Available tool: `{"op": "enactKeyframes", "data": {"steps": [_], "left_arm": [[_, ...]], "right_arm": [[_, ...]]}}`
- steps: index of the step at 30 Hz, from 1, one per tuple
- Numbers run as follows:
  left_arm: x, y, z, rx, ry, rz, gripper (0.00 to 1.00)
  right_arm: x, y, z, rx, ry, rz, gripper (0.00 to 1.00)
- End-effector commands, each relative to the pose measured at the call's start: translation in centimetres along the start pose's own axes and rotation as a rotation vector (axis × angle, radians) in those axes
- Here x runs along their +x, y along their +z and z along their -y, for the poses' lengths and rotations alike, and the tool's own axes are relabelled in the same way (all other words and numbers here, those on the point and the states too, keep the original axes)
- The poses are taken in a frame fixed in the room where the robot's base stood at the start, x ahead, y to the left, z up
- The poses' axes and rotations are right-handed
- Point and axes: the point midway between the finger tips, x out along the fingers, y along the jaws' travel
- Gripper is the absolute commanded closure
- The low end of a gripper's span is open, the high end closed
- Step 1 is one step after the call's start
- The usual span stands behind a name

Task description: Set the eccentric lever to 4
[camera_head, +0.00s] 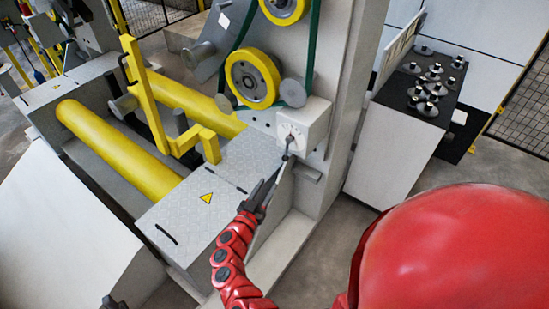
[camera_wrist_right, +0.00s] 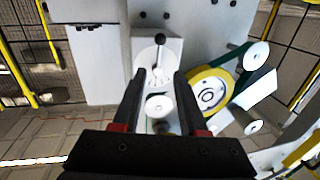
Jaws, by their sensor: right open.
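The eccentric lever (camera_head: 288,147) is a short rod with a dark knob on the front of a white box with a dial (camera_head: 301,122) on the machine column. In the wrist view the lever (camera_wrist_right: 160,44) stands over the round white dial (camera_wrist_right: 149,78), its black knob toward the top of the picture. The dial's numbers are too small to read. My right gripper (camera_head: 277,171) is just below the lever in the head view. In the wrist view my right gripper (camera_wrist_right: 162,73) is open, with nothing between its fingers; the lever's knob lies beyond the fingertips, apparently apart from them.
A yellow wheel (camera_head: 252,79) with a green belt is above left of the dial box. Yellow rollers (camera_head: 120,150) and a yellow bracket (camera_head: 146,95) are at left. A grey plate (camera_head: 192,205) with a warning triangle lies beside my arm. A cabinet (camera_head: 388,150) with metal parts stands right.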

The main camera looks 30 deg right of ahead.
Motion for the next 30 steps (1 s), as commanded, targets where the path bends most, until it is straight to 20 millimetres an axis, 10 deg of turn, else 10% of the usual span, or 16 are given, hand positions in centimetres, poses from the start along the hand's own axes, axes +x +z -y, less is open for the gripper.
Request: {"op": "enactKeyframes", "data": {"steps": [16, 30], "left_arm": [[0.7, -0.1, 0.0, 0.000, 0.000, 0.000, 0.50], [0.3, -0.1, 0.0, 0.000, 0.000, 0.000, 0.50]], "right_arm": [[12.2, -0.4, -0.1, 0.000, 0.002, -0.008, 0.58], [15.0, -0.1, -0.1, 0.001, 0.002, -0.003, 0.58]]}}
